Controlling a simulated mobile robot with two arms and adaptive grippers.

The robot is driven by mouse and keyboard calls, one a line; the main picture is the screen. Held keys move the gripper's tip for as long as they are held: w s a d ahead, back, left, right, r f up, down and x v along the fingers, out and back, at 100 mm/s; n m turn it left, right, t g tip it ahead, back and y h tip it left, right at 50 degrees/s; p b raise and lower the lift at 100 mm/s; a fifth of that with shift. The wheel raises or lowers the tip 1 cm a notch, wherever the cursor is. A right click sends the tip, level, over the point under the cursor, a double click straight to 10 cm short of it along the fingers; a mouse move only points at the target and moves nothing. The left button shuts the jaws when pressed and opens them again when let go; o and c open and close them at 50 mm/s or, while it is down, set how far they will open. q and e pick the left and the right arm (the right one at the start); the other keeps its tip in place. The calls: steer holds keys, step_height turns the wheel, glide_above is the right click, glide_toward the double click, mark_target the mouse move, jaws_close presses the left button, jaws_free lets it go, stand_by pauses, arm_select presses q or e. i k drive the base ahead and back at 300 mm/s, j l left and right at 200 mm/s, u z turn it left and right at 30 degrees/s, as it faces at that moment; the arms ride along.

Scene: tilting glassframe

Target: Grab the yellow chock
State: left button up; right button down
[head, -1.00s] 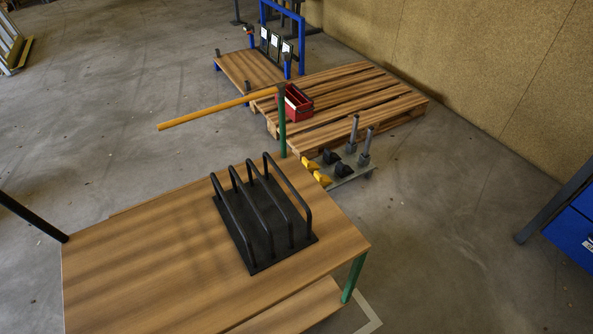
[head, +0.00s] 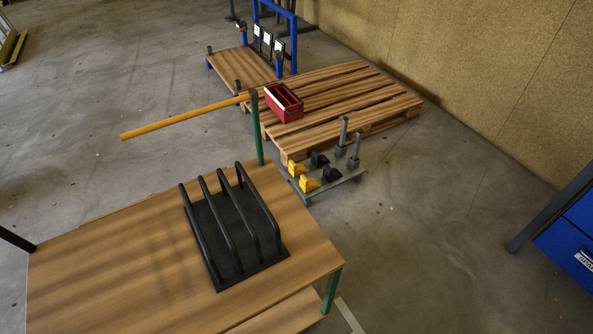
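Two yellow chocks show in the head view on a low grey plate (head: 345,181) beyond the table. One yellow chock (head: 297,168) is at the plate's back left corner, and the other yellow chock (head: 309,184) is nearer to me. Two black chocks stand beside them, one farther back (head: 319,159) and one nearer (head: 332,174). Neither of my grippers is in view, so nothing shows of what they hold.
A wooden table (head: 110,265) with a black rack (head: 232,232) fills the foreground. A yellow bar (head: 185,118) juts left from its green post. A pallet (head: 345,100) bears a red box (head: 284,102). A blue cabinet (head: 575,240) stands right. The floor (head: 430,230) between is clear.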

mark_target(295, 169)
steer(key=l+u, duration=0.35)
steer(key=l, duration=2.05)
steer(key=i+l+u, duration=0.15)
steer(key=i+l, duration=0.2)
steer(key=i+l+u, duration=0.1)
steer(key=i+l, duration=0.2)
steer(key=i+l+u, duration=0.15)
steer(key=i+l, duration=0.15)
steer(key=l, duration=0.25)
steer(key=i+l+u, duration=0.15)
steer(key=i+l, duration=0.15)
steer(key=l, duration=0.15)
